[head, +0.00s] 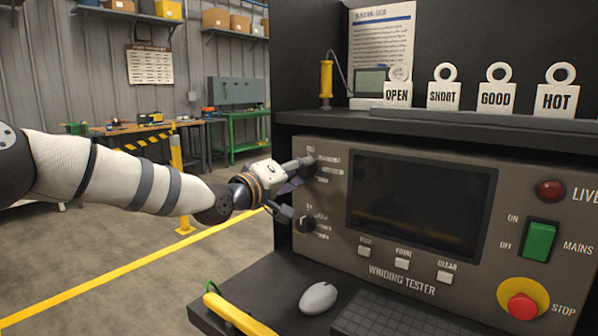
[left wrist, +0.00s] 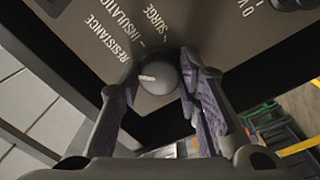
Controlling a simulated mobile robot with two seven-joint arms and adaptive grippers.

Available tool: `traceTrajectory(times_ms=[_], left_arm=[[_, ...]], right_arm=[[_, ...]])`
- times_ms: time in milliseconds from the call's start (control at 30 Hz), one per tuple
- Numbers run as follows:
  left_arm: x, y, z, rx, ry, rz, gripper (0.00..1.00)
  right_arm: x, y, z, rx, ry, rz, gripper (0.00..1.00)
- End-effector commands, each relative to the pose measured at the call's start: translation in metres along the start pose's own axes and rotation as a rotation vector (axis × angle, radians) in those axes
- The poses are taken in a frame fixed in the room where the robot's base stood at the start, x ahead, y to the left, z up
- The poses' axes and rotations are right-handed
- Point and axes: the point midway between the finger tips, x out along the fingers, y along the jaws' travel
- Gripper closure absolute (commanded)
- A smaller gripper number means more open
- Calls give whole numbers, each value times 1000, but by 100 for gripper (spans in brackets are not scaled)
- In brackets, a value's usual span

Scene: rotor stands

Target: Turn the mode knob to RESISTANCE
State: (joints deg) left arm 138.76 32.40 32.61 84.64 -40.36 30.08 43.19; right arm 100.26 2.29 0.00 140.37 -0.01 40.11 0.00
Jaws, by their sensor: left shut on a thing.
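The mode knob (left wrist: 160,72) is a dark round knob on the tester's front panel, with a white pointer mark on its left side in the left wrist view. That mark is on the side nearest the RESISTANCE label; INSULATION and SURGE are printed farther round. My left gripper (left wrist: 154,86) has its fingers on either side of the knob and is shut on it. In the head view my left gripper (head: 304,163) reaches the panel's upper left and mostly hides the knob. My right gripper is not in view.
A second knob (head: 306,224) sits just below on the tester panel (head: 330,250). The dark screen (head: 420,203) is to the right. Below are a mouse (head: 318,298) and a keyboard (head: 390,318). White signs, such as OPEN (head: 397,94), stand on the shelf above.

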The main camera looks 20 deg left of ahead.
Motion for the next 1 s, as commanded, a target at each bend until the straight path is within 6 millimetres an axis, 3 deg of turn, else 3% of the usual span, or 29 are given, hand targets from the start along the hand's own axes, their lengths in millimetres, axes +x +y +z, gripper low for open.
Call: traceTrajectory(times_ms=[133,167,233,267,533,633,1000], left_arm=[[0,-1,1,1,-3,-2,97],[0,-1,2,1,-3,-2,67],[0,-1,1,1,-3,-1,51],[0,-1,1,1,-3,-1,49],[-1,0,0,2,-1,-1,49],[-11,0,0,1,-2,-1,49],[-103,0,-1,0,0,0,49]], right_arm=[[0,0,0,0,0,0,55],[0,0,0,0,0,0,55],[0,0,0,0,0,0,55],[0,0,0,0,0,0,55],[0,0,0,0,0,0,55],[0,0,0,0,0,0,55],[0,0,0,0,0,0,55]])
